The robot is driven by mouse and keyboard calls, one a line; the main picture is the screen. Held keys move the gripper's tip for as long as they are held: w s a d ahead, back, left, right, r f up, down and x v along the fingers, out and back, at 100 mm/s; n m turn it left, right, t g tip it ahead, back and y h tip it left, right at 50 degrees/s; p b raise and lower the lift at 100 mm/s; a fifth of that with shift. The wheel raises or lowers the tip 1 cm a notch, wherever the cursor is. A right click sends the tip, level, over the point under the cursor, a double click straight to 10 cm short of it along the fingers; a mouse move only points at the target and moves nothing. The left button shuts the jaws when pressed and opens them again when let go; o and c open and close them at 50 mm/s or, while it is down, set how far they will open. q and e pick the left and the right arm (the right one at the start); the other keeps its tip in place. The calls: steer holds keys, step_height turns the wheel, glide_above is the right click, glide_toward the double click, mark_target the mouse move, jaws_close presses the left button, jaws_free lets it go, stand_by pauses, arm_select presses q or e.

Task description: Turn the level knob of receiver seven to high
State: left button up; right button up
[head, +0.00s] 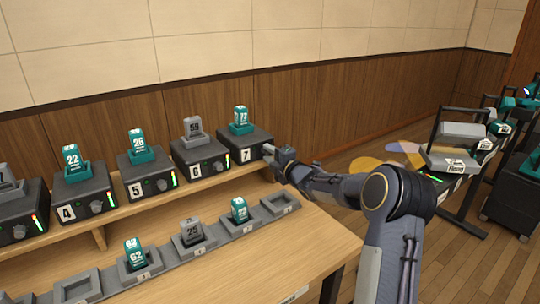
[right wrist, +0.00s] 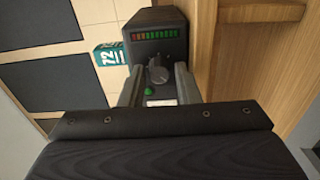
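Receiver seven (head: 232,148) is the dark box at the right end of the shelf, with a white 7 label and a teal pack on top. In the head view my right gripper (head: 270,153) is at its front right and hides its knob. In the right wrist view the dark round level knob (right wrist: 157,72) shows on the receiver's front panel, below a lit bar of red to green lights (right wrist: 155,34). My right gripper (right wrist: 158,78) is open, one finger on each side of the knob, with a gap on both sides. My left gripper is out of view.
Receivers six (head: 200,157), five (head: 147,175) and four (head: 85,198) stand left along the shelf. Below, a grey charging strip (head: 210,240) on the wooden desk (head: 290,255) holds several packs. A dark rack (head: 460,165) stands at the right.

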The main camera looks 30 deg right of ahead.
jaws_close()
